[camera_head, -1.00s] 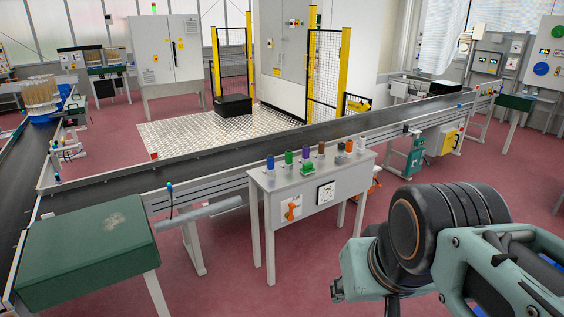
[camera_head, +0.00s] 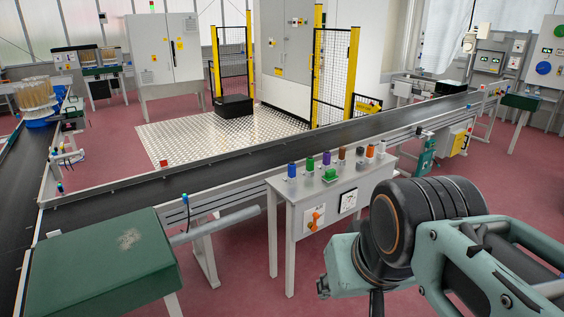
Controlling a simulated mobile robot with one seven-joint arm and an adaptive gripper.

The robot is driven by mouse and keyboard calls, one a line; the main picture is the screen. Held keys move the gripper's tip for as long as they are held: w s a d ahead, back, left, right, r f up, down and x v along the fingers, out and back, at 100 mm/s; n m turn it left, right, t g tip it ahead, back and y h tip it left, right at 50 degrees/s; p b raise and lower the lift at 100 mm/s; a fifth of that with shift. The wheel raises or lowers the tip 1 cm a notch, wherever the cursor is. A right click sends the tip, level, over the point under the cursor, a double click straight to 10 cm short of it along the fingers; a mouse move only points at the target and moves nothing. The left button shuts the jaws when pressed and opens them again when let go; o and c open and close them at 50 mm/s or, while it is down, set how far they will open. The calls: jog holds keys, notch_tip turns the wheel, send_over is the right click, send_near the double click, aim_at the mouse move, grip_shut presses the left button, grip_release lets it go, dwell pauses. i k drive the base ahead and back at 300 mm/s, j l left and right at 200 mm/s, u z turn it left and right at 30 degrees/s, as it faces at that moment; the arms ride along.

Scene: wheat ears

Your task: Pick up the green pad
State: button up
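My arm (camera_head: 440,240) fills the lower right, with a black joint and pale teal links. It is to the right of the table and appears apart from the pad. My gripper's fingers do not show, so I cannot see how they stand.
Blue (camera_head: 292,170), green (camera_head: 310,164), purple (camera_head: 326,158) and brown (camera_head: 342,152) cylinders stand close behind the pad, with others further right. A conveyor (camera_head: 240,165) runs behind the table. A dark green box-shaped surface (camera_head: 90,270) is at lower left. Red floor is open around the table.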

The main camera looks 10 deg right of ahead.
aim_at(330, 175)
jog(key=i+l+u, duration=0.15)
jog(key=i, duration=0.9)
jog(key=i+l+u, duration=0.15)
jog(key=i+l, duration=1.05)
jog(key=l, duration=0.15)
